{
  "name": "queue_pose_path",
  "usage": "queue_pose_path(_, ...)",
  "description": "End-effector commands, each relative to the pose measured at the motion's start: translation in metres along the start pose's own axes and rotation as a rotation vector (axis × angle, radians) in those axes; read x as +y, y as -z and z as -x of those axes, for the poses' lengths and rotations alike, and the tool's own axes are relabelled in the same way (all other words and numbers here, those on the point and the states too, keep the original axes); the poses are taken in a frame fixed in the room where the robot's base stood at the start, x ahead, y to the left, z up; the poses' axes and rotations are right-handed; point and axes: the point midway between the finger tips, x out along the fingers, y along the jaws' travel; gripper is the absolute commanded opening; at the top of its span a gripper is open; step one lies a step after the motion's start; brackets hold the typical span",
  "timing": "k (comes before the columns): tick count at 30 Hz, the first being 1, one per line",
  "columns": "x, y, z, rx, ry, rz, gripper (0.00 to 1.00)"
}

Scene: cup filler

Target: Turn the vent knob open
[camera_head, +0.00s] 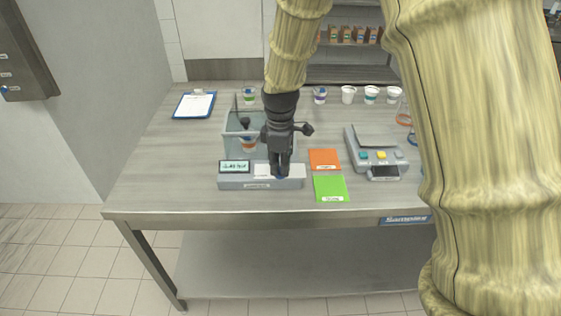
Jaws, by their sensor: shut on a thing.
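The cup filler (235,184) stands near the table's front edge, a grey base with a small display (235,166) at its left and a clear housing (232,140) behind. A cup with an orange band (248,144) is inside the housing. My gripper (280,175) points down at the right part of the base, with its fingers shut on a small blue knob (280,177). The fingers hide most of the knob, so I cannot tell how far it is turned.
An orange card (324,159) and a green card (330,188) lie right of the filler. A grey device with coloured buttons (377,157) stands further right. Several cups (349,94) line the back, and a clipboard (194,105) lies at back left. The table's left front (160,190) is clear.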

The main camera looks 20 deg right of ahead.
Motion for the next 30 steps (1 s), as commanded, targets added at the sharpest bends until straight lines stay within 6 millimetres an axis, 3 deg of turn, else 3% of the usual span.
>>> queue_pose_path(30,0.0010,0.0003,0.0038,0.001,-0.002,-0.957,0.00)
